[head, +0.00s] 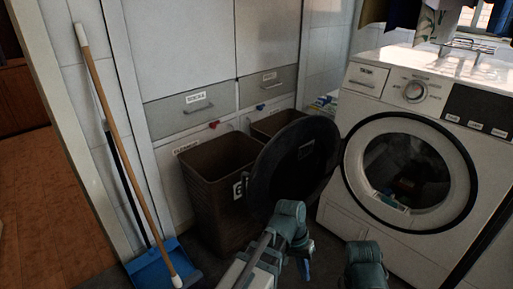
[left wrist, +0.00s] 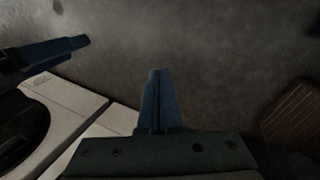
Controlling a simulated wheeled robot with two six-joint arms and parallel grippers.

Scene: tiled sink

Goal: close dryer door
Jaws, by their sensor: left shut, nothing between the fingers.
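The white dryer (head: 430,235) stands at the right in the head view, and its round opening shows items inside. Its round dark door (head: 290,165) stands wide open, swung out to the left in front of a brown bin. My left gripper (head: 306,268) is low in front of the door's lower right edge. In the left wrist view its fingers (left wrist: 157,100) are shut with nothing between them, over the grey floor. Part of the white dryer (left wrist: 70,110) shows at that view's left. My right gripper (left wrist: 65,48) shows partly there; its opening is unclear.
Brown bins (head: 215,195) stand behind the door against white cabinets (head: 180,50). A wire rack (head: 468,46) is on the dryer top, with hanging clothes above. Some grey floor is free beside the dryer.

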